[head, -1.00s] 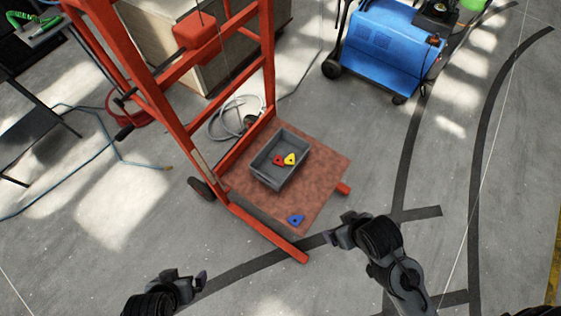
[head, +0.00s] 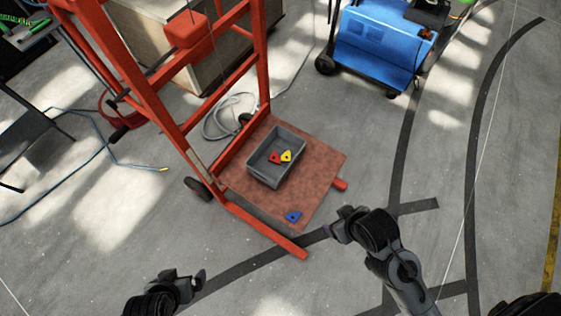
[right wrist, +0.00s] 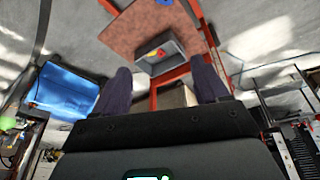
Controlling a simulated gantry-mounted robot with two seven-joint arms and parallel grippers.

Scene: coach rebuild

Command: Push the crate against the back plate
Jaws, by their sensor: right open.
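A grey open crate (head: 262,170) sits on the reddish platform (head: 318,168) of an orange-red lift frame (head: 180,120). A red piece (head: 274,157) and a yellow piece (head: 286,156) lie inside the crate. A blue piece (head: 293,216) lies on the platform near its front corner, outside the crate. My right gripper (head: 335,228) is just off the platform's front right side, apart from the crate. In the right wrist view its two fingers (right wrist: 160,88) are spread and empty, with the crate (right wrist: 172,58) beyond them. My left gripper (head: 198,280) is low at left, away from the platform; its jaw opening is unclear.
A blue wheeled machine (head: 380,50) stands at the upper right. A beige cabinet (head: 190,60) stands behind the lift frame. A coiled grey hose (head: 228,118) and a blue cable (head: 90,150) lie on the floor. The floor at right is clear, with dark curved stripes.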

